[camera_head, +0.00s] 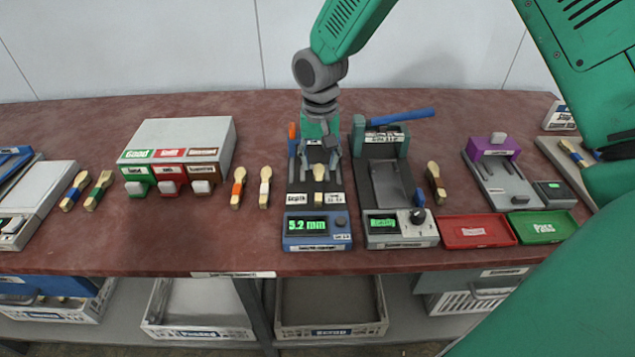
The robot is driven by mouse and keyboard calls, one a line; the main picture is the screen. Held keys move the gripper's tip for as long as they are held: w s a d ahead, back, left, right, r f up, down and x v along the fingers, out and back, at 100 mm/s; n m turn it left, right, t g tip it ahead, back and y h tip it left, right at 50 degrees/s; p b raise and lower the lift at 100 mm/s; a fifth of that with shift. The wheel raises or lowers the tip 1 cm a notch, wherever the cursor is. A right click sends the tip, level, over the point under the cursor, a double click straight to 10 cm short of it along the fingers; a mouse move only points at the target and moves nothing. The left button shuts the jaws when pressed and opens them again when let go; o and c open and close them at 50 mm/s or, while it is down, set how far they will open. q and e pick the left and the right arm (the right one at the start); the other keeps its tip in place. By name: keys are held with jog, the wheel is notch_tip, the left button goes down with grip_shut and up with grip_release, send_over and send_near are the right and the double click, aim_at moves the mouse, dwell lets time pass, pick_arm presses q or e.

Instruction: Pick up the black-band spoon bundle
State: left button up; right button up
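A spoon bundle with a dark band (435,183) lies on the red-brown bench, right of the device reading "Ready". It looks like the black-band one. My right gripper (319,162) is far to its left, pointing down over the blue depth gauge. Its fingers look spread apart. A light wooden spoon bundle (319,173) lies on the gauge just below the fingers; its band is hard to make out, and I cannot tell whether they touch it. My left gripper is not in view.
The depth gauge (317,233) reads 5.2 mm. The "Ready" press (400,232) stands beside it. A red tray (476,231) and green tray (541,227) lie at right. Bundles with orange (239,187), white (265,187), blue (74,191) and green (98,190) bands lie left.

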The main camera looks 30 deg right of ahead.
aim_at(319, 180)
jog(key=f, duration=0.5)
jog(key=w+f, duration=0.1)
jog(key=f, duration=0.1)
jog(key=shift+d+f, duration=0.2)
grip_shut()
